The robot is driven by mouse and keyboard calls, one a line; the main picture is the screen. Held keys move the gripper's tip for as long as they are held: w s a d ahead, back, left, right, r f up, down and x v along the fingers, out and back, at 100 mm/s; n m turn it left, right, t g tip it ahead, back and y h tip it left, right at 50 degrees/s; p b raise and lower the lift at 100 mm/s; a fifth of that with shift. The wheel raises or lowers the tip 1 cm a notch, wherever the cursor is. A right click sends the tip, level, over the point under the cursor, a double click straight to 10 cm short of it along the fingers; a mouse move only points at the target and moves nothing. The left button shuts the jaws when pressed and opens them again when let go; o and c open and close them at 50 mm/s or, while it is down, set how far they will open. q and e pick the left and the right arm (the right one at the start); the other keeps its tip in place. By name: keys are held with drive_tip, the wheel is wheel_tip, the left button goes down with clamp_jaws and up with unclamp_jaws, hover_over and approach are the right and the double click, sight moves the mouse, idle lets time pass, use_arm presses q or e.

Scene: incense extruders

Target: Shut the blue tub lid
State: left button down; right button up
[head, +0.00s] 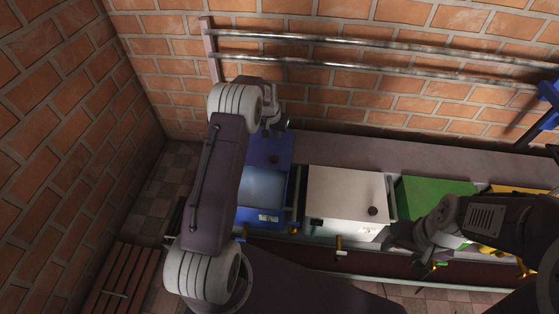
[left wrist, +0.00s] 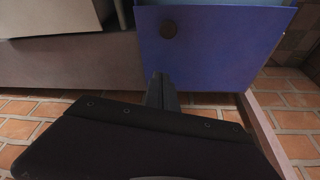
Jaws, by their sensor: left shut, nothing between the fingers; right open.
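The blue tub (head: 262,215) stands at the left end of the row, and its pale blue inside shows. Its blue lid (head: 270,149), with a dark round knob (head: 274,159), is swung up and back, open. My right gripper (head: 397,240) is open in front of the white and green tubs.
A white-lidded tub (head: 345,190), a green tub (head: 425,187) and a yellow tub (head: 510,189) stand to the right. Metal rails (head: 380,70) run along the brick wall behind. A slatted wooden bench (head: 118,280) is at the lower left.

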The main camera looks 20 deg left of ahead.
use_arm(q)
drive_tip(key=b, duration=0.6)
approach(282, 149)
drive_tip(key=x, duration=0.5)
drive_tip(key=shift+w+a+f, duration=0.1)
drive_tip(key=shift+a, duration=0.05)
drive_tip(key=s+b, duration=0.2)
drive_tip(key=s, duration=0.1)
drive_tip(key=shift+s, duration=0.25)
drive_tip(key=shift+s+r, duration=0.25)
drive_tip(key=shift+r, duration=0.05)
